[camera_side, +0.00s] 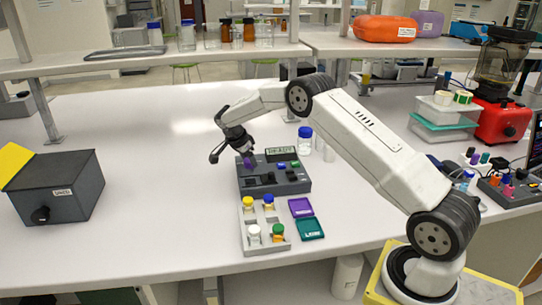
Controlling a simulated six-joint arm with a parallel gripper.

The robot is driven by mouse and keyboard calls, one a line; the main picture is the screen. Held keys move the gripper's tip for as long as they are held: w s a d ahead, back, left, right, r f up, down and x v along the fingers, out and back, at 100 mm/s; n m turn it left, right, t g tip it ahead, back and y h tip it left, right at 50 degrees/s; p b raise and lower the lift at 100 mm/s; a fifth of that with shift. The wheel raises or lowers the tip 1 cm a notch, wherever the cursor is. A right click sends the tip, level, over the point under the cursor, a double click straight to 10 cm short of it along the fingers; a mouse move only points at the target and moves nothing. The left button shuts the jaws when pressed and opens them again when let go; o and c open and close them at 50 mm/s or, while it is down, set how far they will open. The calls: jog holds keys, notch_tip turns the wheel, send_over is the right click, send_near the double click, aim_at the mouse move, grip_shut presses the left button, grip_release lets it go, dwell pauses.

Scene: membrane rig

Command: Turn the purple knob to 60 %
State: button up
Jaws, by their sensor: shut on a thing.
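A dark grey control box (290,184) stands on the white bench in the side view. It has a small display at its back that seems to read READY, and several coloured buttons and sliders on top. The purple knob (248,162) is at the box's back left corner. My gripper (246,155) points down over that corner, shut on the purple knob. The fingers hide part of the knob, and its pointer or scale is too small to read.
A grey rack (252,240) with several capped vials stands in front of the box. Purple (301,207) and teal (308,229) trays lie beside it. A blue-capped bottle (305,143) stands behind the box. A dark box (62,188) stands far left; the bench between is clear.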

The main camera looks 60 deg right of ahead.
jog(key=o, duration=1.3)
jog(key=shift+r, duration=0.1)
jog(key=v, duration=0.7)
jog(key=shift+a+r, duration=0.2)
jog(key=shift+r, duration=0.1)
